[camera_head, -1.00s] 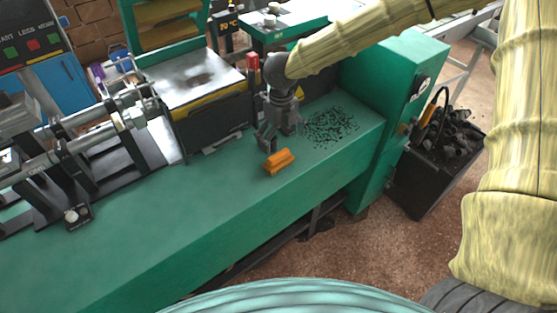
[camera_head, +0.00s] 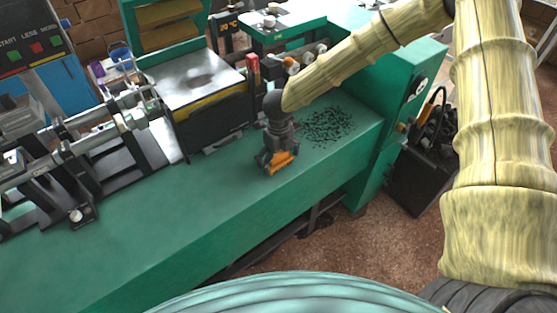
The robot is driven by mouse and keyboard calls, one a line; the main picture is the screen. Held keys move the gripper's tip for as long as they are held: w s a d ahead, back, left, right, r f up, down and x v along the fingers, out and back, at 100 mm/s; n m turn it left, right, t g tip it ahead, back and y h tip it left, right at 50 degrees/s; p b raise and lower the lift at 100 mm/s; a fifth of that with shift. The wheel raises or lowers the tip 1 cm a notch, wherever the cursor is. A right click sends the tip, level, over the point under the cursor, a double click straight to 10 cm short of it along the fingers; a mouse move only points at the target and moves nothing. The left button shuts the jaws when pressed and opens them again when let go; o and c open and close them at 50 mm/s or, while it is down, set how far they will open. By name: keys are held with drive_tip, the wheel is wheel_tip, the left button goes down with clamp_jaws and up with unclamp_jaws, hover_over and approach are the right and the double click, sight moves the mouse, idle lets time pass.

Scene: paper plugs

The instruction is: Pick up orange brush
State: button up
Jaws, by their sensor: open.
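The orange brush (camera_head: 281,161) lies on the green machine bench (camera_head: 215,190), near its front edge. My gripper (camera_head: 278,162) points down at the brush from above, its fingers open on either side of it. The fingers and the gripper body hide part of the brush. I cannot tell whether a finger touches it.
Dark scraps (camera_head: 328,127) are scattered on the bench right of my gripper. A metal-topped block (camera_head: 198,75) and a rail mechanism (camera_head: 100,135) stand to the left. A black bin (camera_head: 420,180) of dark pieces stands on the floor at right.

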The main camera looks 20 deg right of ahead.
sight(278, 154)
drive_tip(key=shift+c, duration=0.2)
drive_tip(key=c, duration=0.8)
drive_tip(key=shift+o, duration=0.2)
drive_tip(key=shift+r, duration=0.3)
wheel_tip(278, 154, up, 3)
drive_tip(key=shift+f+b, duration=0.1)
drive_tip(key=shift+b, duration=0.6)
drive_tip(key=s+d+b, duration=0.1)
drive_tip(key=s+d, duration=0.2)
drive_tip(key=s, duration=0.4)
drive_tip(key=s+d+r+b, duration=0.1)
drive_tip(key=s+d+b, duration=0.1)
drive_tip(key=s+d, duration=0.2)
drive_tip(key=s, duration=0.3)
drive_tip(key=shift+s+r, duration=0.15)
drive_tip(key=shift+r, duration=0.1)
drive_tip(key=shift+d, duration=0.1)
